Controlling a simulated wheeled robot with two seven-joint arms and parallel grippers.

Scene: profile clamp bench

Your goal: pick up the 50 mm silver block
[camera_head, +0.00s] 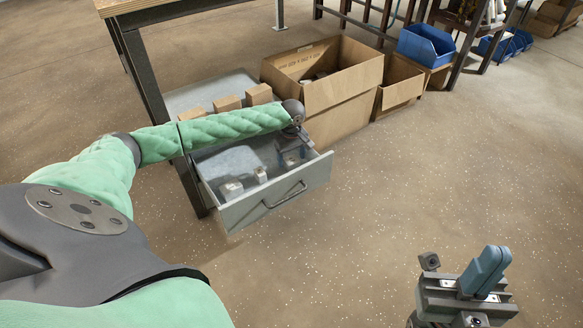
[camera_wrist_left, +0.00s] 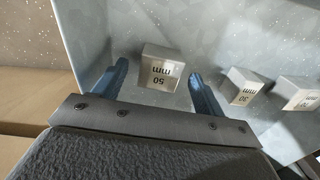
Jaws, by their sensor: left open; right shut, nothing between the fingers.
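The 50 mm silver block (camera_wrist_left: 161,68) lies in the open drawer (camera_head: 225,221), its "50 mm" label facing the left wrist camera. My left gripper (camera_wrist_left: 157,88) is open over it, with one blue finger on either side. The block sits between the fingertips with a gap at each side, larger on the right; I see no grip on it. In the head view the left gripper (camera_head: 292,154) is low in the drawer's right part and largely hides the block. My right gripper (camera_head: 495,257) is shut and empty over the floor at lower right.
A 30 mm block (camera_wrist_left: 242,88) and another silver block (camera_wrist_left: 298,93) with an unclear label lie to the right in the wrist view. Several cardboard-coloured boxes (camera_head: 228,103) stand behind. A large carton (camera_head: 342,98) is close beyond the drawer. The floor in front is clear.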

